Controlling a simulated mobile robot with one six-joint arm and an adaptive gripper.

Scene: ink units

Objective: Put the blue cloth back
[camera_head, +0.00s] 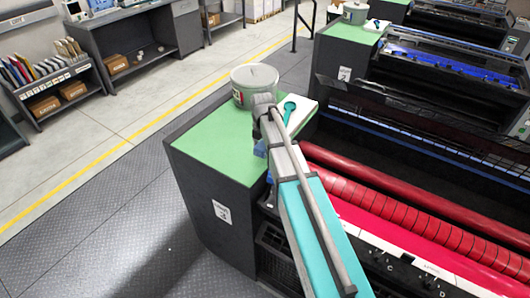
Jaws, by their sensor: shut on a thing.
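A small patch of blue (260,148), possibly the blue cloth, shows at the right edge of the green top (212,138) of the nearest ink unit. My arm crosses in front of it and hides most of it, so its shape and what it rests on cannot be told. My arm reaches up from the bottom of the picture over this unit, its far joint beside the ink can. My gripper cannot be made out, and what it holds is not visible.
A grey-green ink can (254,88) stands at the back of the green top. A teal tool (289,108) lies on a white pad (302,116) beside it. Red rollers (400,200) lie to the right. Open floor (95,225) is on the left, with shelves (55,85) beyond.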

